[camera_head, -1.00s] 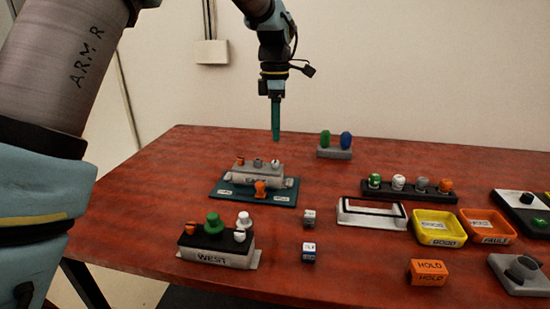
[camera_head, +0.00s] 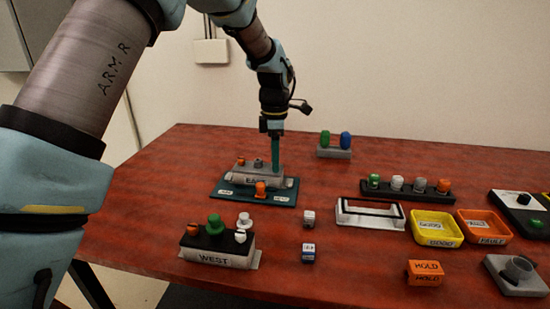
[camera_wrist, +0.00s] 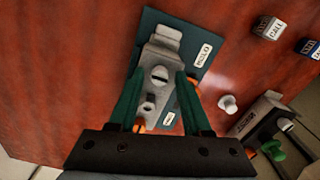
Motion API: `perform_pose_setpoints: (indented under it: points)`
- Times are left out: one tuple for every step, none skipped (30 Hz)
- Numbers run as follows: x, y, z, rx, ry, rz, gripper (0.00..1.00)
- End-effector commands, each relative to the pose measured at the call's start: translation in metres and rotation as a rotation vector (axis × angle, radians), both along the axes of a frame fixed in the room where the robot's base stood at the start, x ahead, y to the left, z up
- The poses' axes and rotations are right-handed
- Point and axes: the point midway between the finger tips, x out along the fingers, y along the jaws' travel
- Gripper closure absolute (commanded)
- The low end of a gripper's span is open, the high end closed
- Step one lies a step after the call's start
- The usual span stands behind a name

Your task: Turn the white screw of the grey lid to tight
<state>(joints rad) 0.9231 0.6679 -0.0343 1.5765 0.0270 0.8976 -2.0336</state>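The grey lid (camera_head: 240,170) sits on the unit labelled EAST, on a dark teal plate (camera_head: 228,192). Its orange screw (camera_head: 241,162) and grey screw (camera_head: 258,163) show in the head view. Its white screw is hidden there behind my fingers. In the wrist view, the white screw (camera_wrist: 160,76) with its dark slot shows on the grey lid (camera_wrist: 163,56). My gripper (camera_wrist: 160,71) points down over the lid's right end in the head view (camera_head: 276,172). Its two green fingers are apart, one on each side of the white screw, with a visible gap.
The WEST unit (camera_head: 215,258) stands nearer, with a green knob (camera_head: 214,223) and white and orange pieces. A white frame (camera_head: 370,222), yellow tray (camera_head: 437,240) and orange tray (camera_head: 484,238) stand further right. Red table lies bare left of EAST.

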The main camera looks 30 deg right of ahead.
Motion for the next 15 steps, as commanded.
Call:
perform_pose_setpoints:
  points:
    - [0.0, 0.0, 0.0001, 0.0, 0.0, 0.0, 0.58]
    - [0.0, 0.0, 0.0002, 0.0, 0.0, 0.0, 0.61]
    - [0.0, 0.0, 0.0002, 0.0, 0.0, 0.0, 0.66]
    - [0.0, 0.0, 0.0002, 0.0, 0.0, 0.0, 0.69]
    - [0.0, 0.0, 0.0002, 0.0, 0.0, 0.0, 0.73]
    - [0.0, 0.0, 0.0003, 0.0, 0.0, 0.0, 0.77]
    - [0.0, 0.0, 0.0003, 0.0, 0.0, 0.0, 0.81]
    - [0.0, 0.0, 0.0003, 0.0, 0.0, 0.0, 0.84]
    - [0.0, 0.0, 0.0003, 0.0, 0.0, 0.0, 0.89]
    - [0.0, 0.0, 0.0003, 0.0, 0.0, 0.0, 0.92]
    - [0.0, 0.0, 0.0003, 0.0, 0.0, 0.0, 0.95]
    - [0.0, 0.0, 0.0003, 0.0, 0.0, 0.0, 1.0]
    - [0.0, 0.0, 0.0003, 0.0, 0.0, 0.0, 1.0]
    - [0.0, 0.0, 0.0003, 0.0, 0.0, 0.0, 1.0]
    - [0.0, 0.0, 0.0003, 0.0, 0.0, 0.0, 1.0]
